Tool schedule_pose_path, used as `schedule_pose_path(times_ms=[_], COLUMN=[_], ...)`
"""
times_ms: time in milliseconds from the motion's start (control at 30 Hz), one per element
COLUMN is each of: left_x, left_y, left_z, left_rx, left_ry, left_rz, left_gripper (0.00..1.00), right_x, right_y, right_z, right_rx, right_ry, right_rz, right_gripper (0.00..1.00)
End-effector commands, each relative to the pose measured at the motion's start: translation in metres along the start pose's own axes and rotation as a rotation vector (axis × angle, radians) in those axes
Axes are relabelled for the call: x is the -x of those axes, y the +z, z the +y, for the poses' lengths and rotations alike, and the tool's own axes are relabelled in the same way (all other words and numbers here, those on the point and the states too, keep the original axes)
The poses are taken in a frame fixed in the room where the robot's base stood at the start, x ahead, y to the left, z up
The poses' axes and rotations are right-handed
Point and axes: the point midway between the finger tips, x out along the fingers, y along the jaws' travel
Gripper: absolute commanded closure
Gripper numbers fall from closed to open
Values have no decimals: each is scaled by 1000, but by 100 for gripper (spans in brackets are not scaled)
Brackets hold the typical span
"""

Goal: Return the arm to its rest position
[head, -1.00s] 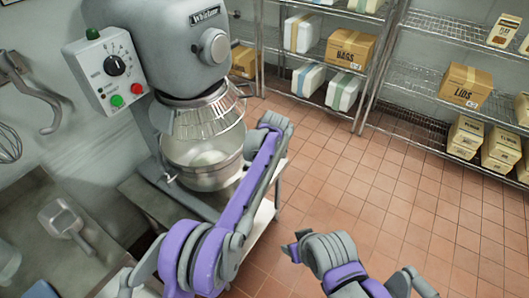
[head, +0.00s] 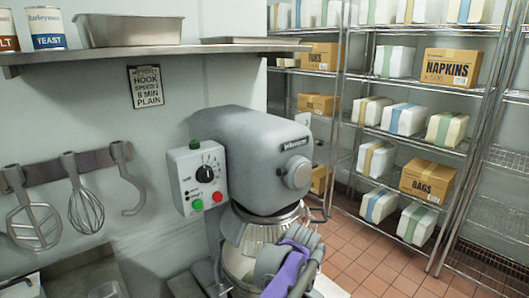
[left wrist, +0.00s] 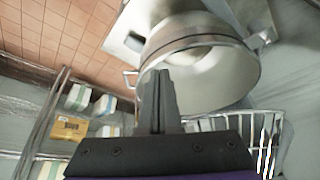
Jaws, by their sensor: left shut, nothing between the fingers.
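My left arm shows in the head view as grey and purple links in front of the mixer's bowl. Its fingertips cannot be made out there. In the left wrist view my left gripper (left wrist: 157,100) is shut and empty. Behind its fingers is the steel mixer bowl (left wrist: 240,70), and the wire guard (left wrist: 215,124) is beside it. I cannot tell how far the fingers are from the bowl. The grey stand mixer (head: 245,150) stands in the middle of the head view. My right gripper is not in view.
A control box (head: 188,178) is on the mixer's side. A whisk (head: 85,200) and other tools hang on the left wall rack (head: 40,172). Above is a shelf (head: 230,48) with pans and cans. Wire shelving with boxes (head: 428,180) stands right. The tiled floor (head: 365,265) is clear.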

Motion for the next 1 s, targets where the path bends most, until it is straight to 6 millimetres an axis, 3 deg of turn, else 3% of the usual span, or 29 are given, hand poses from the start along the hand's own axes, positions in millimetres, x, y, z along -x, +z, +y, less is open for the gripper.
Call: schedule_pose_path(times_ms=[33,200,367,500,700,800,1000], left_x=[13,47,70,82,83,79,73], left_y=[11,57,117,179,267,298,327], left_z=[-28,-101,-158,-197,-232,-241,-247], left_rx=[9,21,33,44,57,61,62], left_ry=[-4,-6,-10,-15,-25,-30,-34], left_rz=[-1,2,9,20,39,47,56], left_gripper=[100,100,100,100,100,100,100], right_x=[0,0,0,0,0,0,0], right_y=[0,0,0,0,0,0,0], right_z=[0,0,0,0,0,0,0], right_rx=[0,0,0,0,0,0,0], right_ry=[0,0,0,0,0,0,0], right_rz=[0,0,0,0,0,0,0], right_gripper=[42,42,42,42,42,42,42])
